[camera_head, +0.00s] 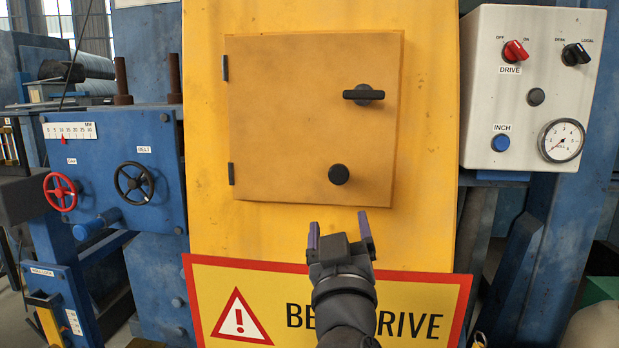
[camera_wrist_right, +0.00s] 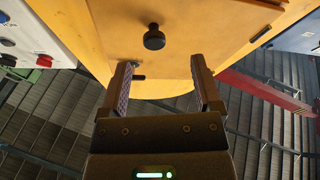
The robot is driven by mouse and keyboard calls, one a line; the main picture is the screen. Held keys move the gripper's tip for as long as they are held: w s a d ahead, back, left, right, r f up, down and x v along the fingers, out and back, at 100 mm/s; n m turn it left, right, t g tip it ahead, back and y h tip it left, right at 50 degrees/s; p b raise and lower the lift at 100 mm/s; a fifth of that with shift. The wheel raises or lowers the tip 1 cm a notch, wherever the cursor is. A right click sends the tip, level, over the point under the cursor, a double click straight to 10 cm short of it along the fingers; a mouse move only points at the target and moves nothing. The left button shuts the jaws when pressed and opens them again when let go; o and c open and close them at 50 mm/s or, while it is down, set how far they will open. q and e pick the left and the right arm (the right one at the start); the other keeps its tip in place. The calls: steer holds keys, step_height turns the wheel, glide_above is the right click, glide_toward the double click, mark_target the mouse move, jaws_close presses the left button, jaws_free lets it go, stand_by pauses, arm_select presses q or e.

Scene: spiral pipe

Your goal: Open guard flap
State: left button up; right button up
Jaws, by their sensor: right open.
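The guard flap (camera_head: 290,120) is a square yellow-orange panel on the yellow housing, with hinges on its left edge. It lies nearly flush; I cannot tell whether it is slightly ajar. A black latch handle (camera_head: 363,94) lies horizontal at its upper right. A round black knob (camera_head: 339,174) is below the handle. My right gripper (camera_head: 339,226) is open and empty, below the knob and apart from it. In the right wrist view, the knob (camera_wrist_right: 154,38) is beyond the open fingers (camera_wrist_right: 161,66), and the flap (camera_wrist_right: 190,25) fills the upper middle. My left gripper is not in view.
A control box (camera_head: 530,90) with switches and a gauge is right of the housing. A warning sign (camera_head: 235,300) is low on the housing, behind my right arm. Blue machinery with a red handwheel (camera_head: 61,191) and a black handwheel (camera_head: 133,184) is on the left.

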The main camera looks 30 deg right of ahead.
mark_target(339, 178)
steer(key=shift+t, duration=0.3)
steer(key=w+d+r+p, duration=0.1)
steer(key=w, duration=0.1)
steer(key=w+d+r+p, duration=0.1)
steer(key=w+r, duration=0.1)
steer(key=w+d+r+p, duration=0.1)
steer(key=w+r+p, duration=0.1)
steer(key=shift+w+d+r, duration=0.1)
steer(key=shift+d+r, duration=0.1)
steer(key=shift+d, duration=0.2)
steer(key=shift+w+d, duration=0.25)
steer(key=shift+w, duration=0.15)
steer(key=shift+c, duration=0.2)
jaws_close()
